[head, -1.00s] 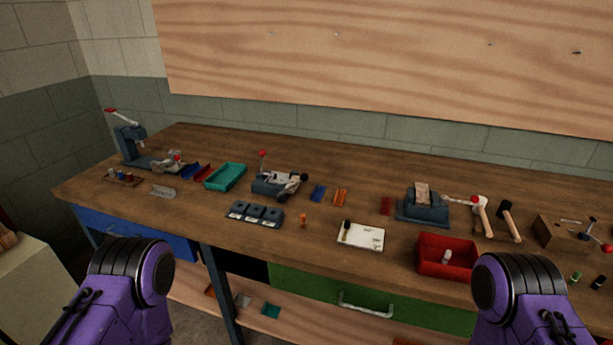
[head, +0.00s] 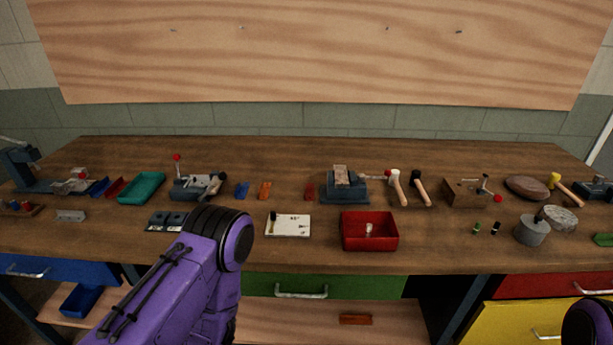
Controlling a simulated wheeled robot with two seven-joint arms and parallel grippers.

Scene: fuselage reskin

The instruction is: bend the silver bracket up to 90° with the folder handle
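A small silver angled piece (head: 70,216), which looks like the bracket, lies on the bench at the far left. A grey bench tool with an upright red-knobbed handle (head: 177,158) stands left of centre and looks like the folder (head: 197,187). Whether any part is in it is too small to tell. The silver piece lies apart from it, to its left. My purple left arm reaches up from the lower left, with its rounded joint in front of the bench. My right arm shows only at the bottom right corner. Neither gripper is in view.
A teal tray (head: 142,188), a grey block set (head: 166,221), a white board (head: 288,225) and a red bin (head: 369,231) stand on the bench (head: 440,245). A vise (head: 344,187), hammers (head: 397,187) and a wooden block (head: 466,191) stand further right.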

